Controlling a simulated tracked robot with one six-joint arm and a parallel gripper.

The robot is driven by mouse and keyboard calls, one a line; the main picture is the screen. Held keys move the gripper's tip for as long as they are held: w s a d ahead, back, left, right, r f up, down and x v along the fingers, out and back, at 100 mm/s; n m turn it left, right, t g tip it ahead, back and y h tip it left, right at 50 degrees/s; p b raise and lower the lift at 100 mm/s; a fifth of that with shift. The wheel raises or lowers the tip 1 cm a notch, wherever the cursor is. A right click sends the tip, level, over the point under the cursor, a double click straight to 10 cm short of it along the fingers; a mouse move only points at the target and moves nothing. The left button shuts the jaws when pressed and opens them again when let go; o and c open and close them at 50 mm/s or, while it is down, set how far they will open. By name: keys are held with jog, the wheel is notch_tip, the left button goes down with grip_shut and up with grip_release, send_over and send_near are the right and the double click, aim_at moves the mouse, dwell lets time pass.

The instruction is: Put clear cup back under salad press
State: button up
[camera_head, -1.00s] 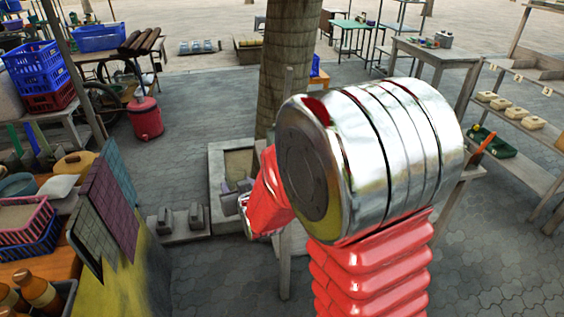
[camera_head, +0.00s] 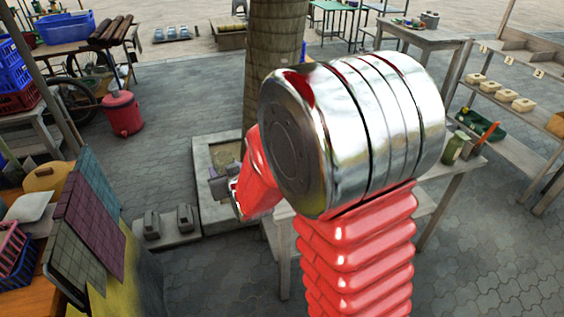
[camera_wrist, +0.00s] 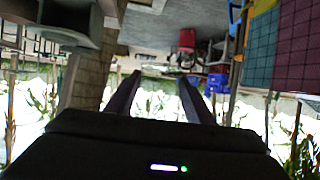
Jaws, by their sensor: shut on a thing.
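My gripper (camera_wrist: 157,76) shows in the wrist view, which is upside down, with its two dark fingers a little apart. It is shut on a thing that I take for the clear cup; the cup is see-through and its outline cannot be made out. In the head view the gripper (camera_head: 218,184) is small and partly hidden by my red arm, left of a wooden table (camera_head: 432,200). I cannot make out the salad press in either view; my arm covers much of the table.
A greenish jar (camera_head: 453,149) stands at the table's right end. Shelves (camera_head: 535,115) with pale blocks stand at right. A stone-edged tree bed (camera_head: 205,160) and trunk (camera_head: 268,60) lie beyond my arm. Tiled panels (camera_head: 92,232) lean at left. Paving at lower right is clear.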

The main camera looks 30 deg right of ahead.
jog(key=shift+a, duration=0.3)
jog(key=d+f+n+y, duration=0.1)
jog(key=d+f, duration=0.2)
jog(key=d, duration=0.8)
jog(key=d+f, duration=0.3)
jog(key=d, duration=0.7)
jog(key=s+d+f+n+y, duration=0.1)
jog(key=s+d+f, duration=0.4)
jog(key=s+d, duration=0.2)
jog(key=s+d+f+y, duration=0.1)
jog(key=s+d+f, duration=0.3)
jog(key=s+d, duration=0.3)
jog(key=shift+s+d+f+n, duration=0.35)
jog(key=shift+s+f+n, duration=0.05)
jog(key=shift+s, duration=0.4)
